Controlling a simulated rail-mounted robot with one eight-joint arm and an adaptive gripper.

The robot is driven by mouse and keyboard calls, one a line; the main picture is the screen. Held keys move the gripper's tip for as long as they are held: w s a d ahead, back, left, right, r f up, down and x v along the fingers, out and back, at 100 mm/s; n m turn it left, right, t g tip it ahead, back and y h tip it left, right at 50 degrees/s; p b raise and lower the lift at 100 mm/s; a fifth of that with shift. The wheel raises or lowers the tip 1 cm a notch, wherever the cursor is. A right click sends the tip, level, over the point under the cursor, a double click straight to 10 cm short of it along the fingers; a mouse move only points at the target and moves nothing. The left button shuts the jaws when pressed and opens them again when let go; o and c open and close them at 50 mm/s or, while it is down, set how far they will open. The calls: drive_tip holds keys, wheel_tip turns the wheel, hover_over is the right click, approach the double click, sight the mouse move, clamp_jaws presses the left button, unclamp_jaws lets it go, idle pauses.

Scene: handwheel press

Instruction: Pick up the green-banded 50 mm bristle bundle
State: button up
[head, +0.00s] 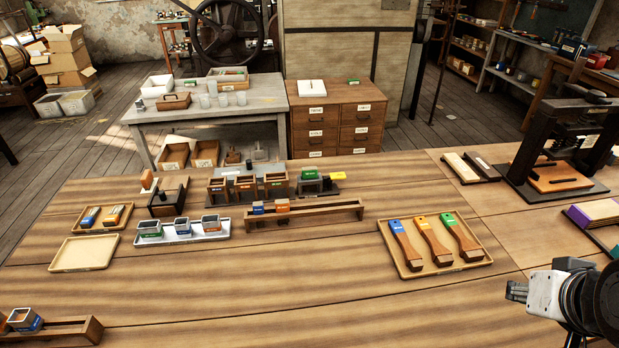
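I cannot single out the green-banded 50 mm bristle bundle for certain. Three wooden bins (246,187) with coloured labels stand at the back of the bench; their contents are too small to tell. Just right of them, a dark holder (322,188) carries a green-marked block (309,173) and a yellow-marked piece (331,178). My gripper (514,291) is at the lower right, its fingers pointing left above the bench, far from these things. The fingers are too small to show whether they are open.
A tray (402,268) holds three brush handles with blue, orange and green ends. A white tray (168,241) holds three metal ferrules. A long wooden rack (330,215) and an empty tray (85,254) stand nearby. A press (560,150) stands at right. The bench's front middle is clear.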

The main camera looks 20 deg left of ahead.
drive_tip(key=o, duration=1)
drive_tip(key=shift+c, duration=0.2)
